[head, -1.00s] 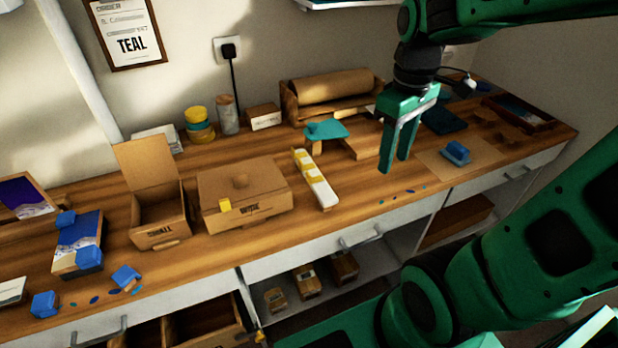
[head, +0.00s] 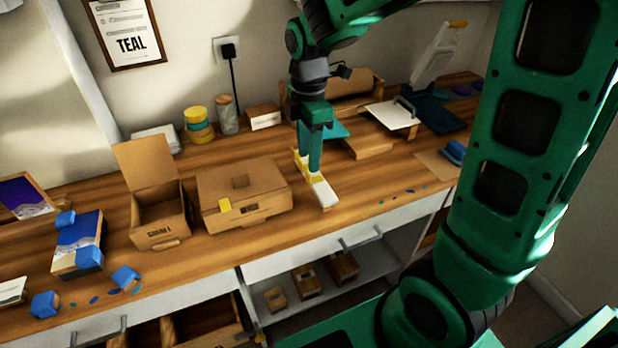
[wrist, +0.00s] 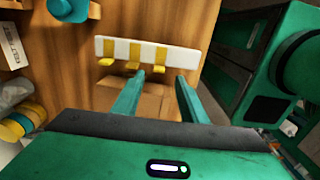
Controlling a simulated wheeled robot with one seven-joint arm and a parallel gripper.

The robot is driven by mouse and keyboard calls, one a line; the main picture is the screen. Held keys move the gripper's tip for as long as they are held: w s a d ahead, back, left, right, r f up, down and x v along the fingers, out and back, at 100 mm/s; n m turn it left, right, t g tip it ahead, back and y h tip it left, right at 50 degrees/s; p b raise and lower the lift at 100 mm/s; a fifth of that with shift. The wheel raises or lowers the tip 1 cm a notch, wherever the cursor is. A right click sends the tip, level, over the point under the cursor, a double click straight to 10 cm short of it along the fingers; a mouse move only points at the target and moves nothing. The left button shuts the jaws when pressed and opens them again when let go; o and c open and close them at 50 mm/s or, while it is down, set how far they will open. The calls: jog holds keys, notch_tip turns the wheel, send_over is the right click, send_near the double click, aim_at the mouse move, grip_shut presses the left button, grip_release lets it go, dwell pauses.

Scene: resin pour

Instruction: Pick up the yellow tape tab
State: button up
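A white strip (head: 323,194) with yellow tape tabs lies on the wooden bench; it also shows in the wrist view (wrist: 190,64). Three yellow tabs show in the wrist view: a left tab (wrist: 106,52), a middle tab (wrist: 133,57) and a right tab (wrist: 160,57). My gripper (head: 307,172) is over the strip and partly hides it in the head view. In the wrist view my gripper (wrist: 160,75) is open and empty, its fingertips near the right tab. I cannot tell if they touch the strip.
A closed cardboard box (head: 245,188) with a yellow tab (head: 224,205) on its front stands just left of the strip. An open box (head: 158,208) is further left. A teal object (head: 337,131) sits close behind my gripper.

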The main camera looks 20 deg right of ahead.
aim_at(308, 173)
jog(key=shift+w+f, duration=0.1)
jog(key=shift+f, duration=2.65)
jog(key=c, duration=0.9)
